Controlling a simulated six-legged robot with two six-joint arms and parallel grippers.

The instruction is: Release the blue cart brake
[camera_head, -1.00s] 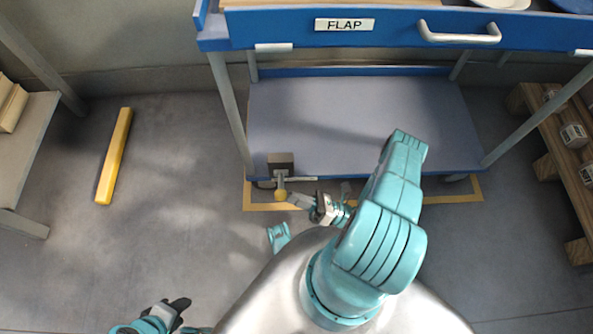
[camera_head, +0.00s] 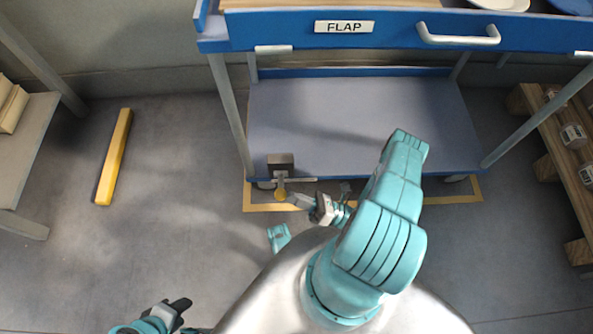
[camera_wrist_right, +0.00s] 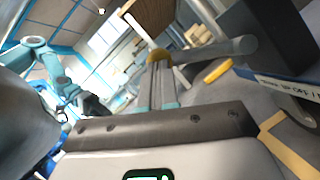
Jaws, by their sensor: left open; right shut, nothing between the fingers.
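The blue cart (camera_head: 375,22) stands ahead with its grey lower shelf (camera_head: 350,110). At its front left lower corner is a dark brake box (camera_head: 281,161) with a short grey lever ending in a yellow knob (camera_head: 280,195). My right gripper (camera_head: 296,200) is shut and empty, its tips right beside the knob; contact is not clear. In the right wrist view the fingers (camera_wrist_right: 160,80) point at the yellow knob (camera_wrist_right: 158,56), with the lever (camera_wrist_right: 215,47) running right to the dark box (camera_wrist_right: 268,35). My left gripper (camera_head: 180,307) is open and empty at the lower left, far from the cart.
A yellow bar (camera_head: 114,157) lies on the floor at left, near a grey bench (camera_head: 30,150). A wooden pallet rack (camera_head: 560,150) with small jars stands at right. Yellow tape (camera_head: 262,207) marks the floor around the cart's feet.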

